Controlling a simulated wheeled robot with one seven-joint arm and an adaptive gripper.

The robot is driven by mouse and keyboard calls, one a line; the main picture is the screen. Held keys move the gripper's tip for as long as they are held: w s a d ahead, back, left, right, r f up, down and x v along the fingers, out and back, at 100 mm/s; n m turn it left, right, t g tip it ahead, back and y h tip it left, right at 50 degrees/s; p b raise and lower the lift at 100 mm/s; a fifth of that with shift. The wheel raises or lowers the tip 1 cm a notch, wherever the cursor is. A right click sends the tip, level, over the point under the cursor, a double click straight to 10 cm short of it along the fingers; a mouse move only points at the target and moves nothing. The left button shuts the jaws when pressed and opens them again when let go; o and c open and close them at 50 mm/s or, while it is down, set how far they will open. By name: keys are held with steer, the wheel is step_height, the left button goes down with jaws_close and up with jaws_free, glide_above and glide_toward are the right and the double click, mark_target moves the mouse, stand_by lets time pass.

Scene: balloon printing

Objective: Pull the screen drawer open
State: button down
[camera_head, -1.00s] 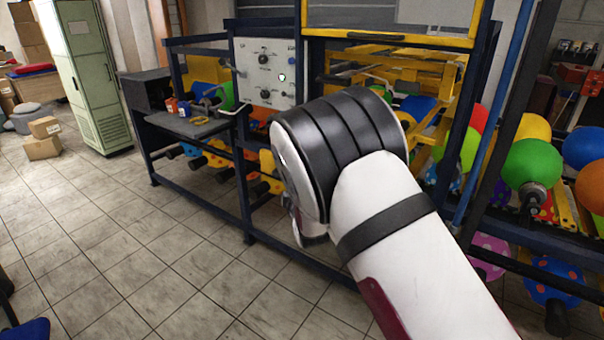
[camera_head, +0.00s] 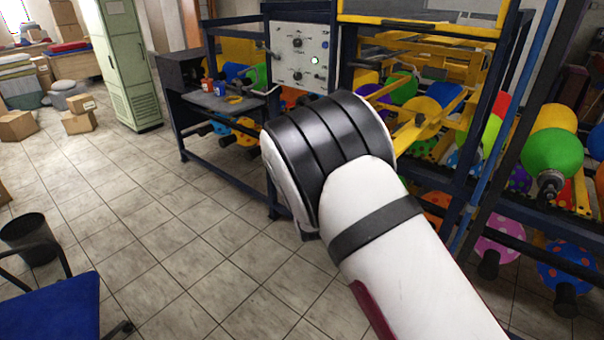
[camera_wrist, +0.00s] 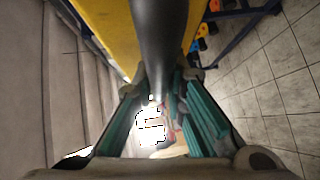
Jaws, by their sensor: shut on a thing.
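The screen drawer has a yellow frame (camera_head: 425,29) at the top of the dark blue machine, above my arm in the head view. Only its lower part shows there, and its upper part is cut off. In the wrist view a yellow panel (camera_wrist: 108,30) lies beside a thick dark bar (camera_wrist: 160,45), which appears to be the handle. My gripper (camera_wrist: 161,92) has its teal-padded fingers on both sides of this bar and is shut on it. My gripper is hidden behind my arm in the head view. How far the drawer is out cannot be told.
A control panel (camera_head: 299,56) and a side bench (camera_head: 222,104) stand left of the drawer. Racks of coloured balloons (camera_head: 553,152) are on the right. A blue chair (camera_head: 50,308) and a dark bin (camera_head: 30,240) stand at lower left. The tiled floor between is clear.

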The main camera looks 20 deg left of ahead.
steer(key=c, duration=1.6)
jaws_free()
steer(key=v, duration=1.2)
